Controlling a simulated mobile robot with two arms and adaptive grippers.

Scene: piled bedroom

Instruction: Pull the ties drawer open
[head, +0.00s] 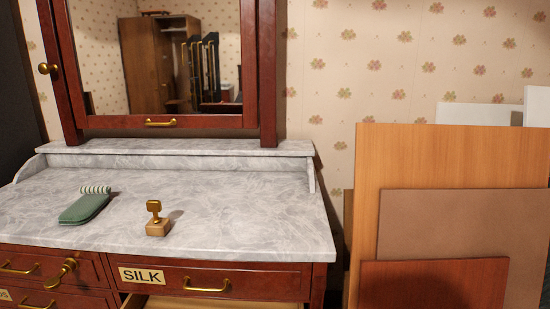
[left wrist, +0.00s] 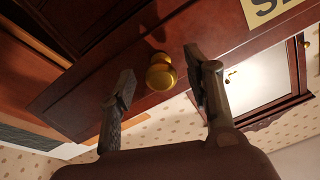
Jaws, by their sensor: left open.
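In the left wrist view my left gripper (left wrist: 160,63) is open. Its two dark fingers stand on either side of a round brass knob (left wrist: 161,77) on a red-brown wooden front (left wrist: 110,90). A gap shows on both sides of the knob. A cream label (left wrist: 264,10) starting with S is cut off at the top right. In the head view the dresser has a drawer labelled SILK (head: 240,280) with a brass pull. Light wood of an open drawer (head: 215,302) shows below it. No label reading ties is legible. Neither gripper shows in the head view.
A framed mirror (head: 160,65) stands behind. Brass handles (head: 18,269) are on the left drawers. Wooden panels (head: 450,170) lean at the right.

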